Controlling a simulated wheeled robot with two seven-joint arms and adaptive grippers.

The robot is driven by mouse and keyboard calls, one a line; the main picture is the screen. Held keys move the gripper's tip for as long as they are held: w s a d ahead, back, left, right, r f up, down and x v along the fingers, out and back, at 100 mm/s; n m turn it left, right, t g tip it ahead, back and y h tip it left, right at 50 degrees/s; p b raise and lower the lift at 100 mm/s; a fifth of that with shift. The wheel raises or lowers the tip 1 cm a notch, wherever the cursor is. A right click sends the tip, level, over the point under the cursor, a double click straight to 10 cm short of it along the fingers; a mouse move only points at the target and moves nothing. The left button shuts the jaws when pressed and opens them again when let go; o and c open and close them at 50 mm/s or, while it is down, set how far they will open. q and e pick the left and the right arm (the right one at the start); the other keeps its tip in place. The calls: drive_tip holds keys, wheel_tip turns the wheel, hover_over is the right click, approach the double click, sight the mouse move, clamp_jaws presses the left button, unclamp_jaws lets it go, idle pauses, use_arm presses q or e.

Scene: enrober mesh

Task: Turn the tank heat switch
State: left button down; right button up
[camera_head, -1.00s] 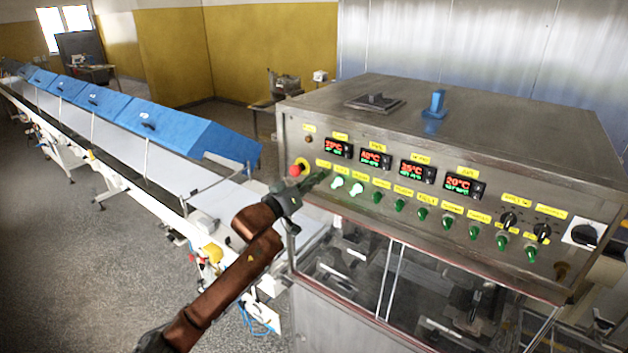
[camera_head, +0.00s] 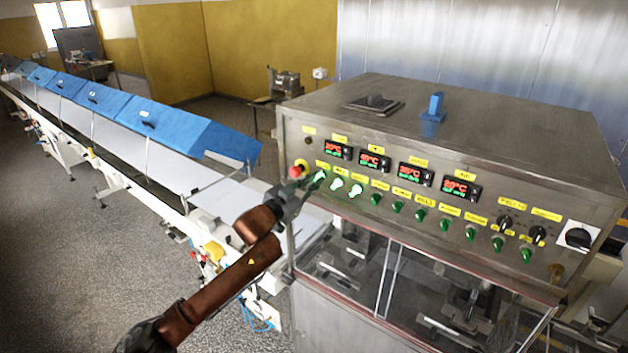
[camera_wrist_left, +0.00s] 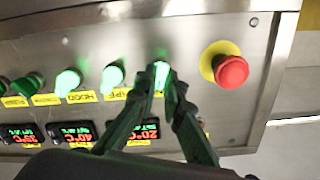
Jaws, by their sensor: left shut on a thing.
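A row of green switches runs along the steel machine's control panel under yellow labels. The three leftmost in the head view glow bright green: the end switch (camera_head: 320,176), the second (camera_head: 337,184) and the third (camera_head: 355,191). I cannot read which label says tank heat. My left gripper (camera_head: 309,186) is at the end switch, beside the red stop button (camera_head: 297,171). In the left wrist view, which shows the panel upside down, the fingertips (camera_wrist_left: 166,82) are shut on that end switch (camera_wrist_left: 161,73), partly hiding it. My right gripper is not in view.
Red-digit temperature displays (camera_head: 338,149) sit above the switches. The red button also shows close to the fingers in the left wrist view (camera_wrist_left: 231,71). A long conveyor with blue covers (camera_head: 183,127) stands left of the machine.

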use_arm(q)
drive_tip(key=shift+m, duration=1)
drive_tip(key=c, duration=2)
unclamp_jaws()
drive_tip(key=shift+c, duration=0.2)
drive_tip(key=v, duration=1.2)
